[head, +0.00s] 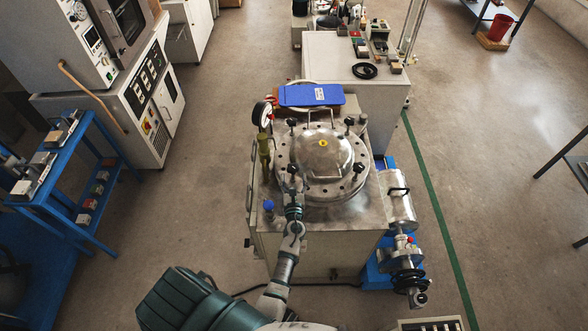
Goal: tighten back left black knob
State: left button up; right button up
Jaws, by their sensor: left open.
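The back left black knob (291,122) stands upright on the lid's flange, near the pressure gauge. Other black knobs are at the back right (349,121) and front right (358,168). A dark knob (292,169) also shows at the front left, just beyond my gripper. My left gripper (291,184) is open over the front left of the flange, nearer to me than the back left knob. Whether it touches the front left knob cannot be told.
A pressure gauge (262,113) on a brass fitting (264,150) stands left of the lid. A blue plate (311,95) lies behind it. A silver cylinder (398,202) is mounted at the right side. A blue cart (85,185) stands to the left, with clear floor between.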

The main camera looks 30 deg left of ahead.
aim_at(293, 173)
pick_arm(q)
jog(key=x, duration=0.4)
jog(key=shift+a+f+b, duration=0.2)
jog(key=shift+a+b, duration=0.15)
jog(key=shift+a, duration=0.05)
jog(key=shift+w+a, duration=0.1)
jog(key=shift+w, duration=0.3)
jog(key=shift+d+r, duration=0.2)
jog(key=shift+d, duration=0.1)
jog(key=c, duration=0.8)
jog(key=shift+a, duration=0.1)
jog(key=c, duration=0.3)
jog(key=shift+a, duration=0.1)
jog(key=shift+c, duration=0.2)
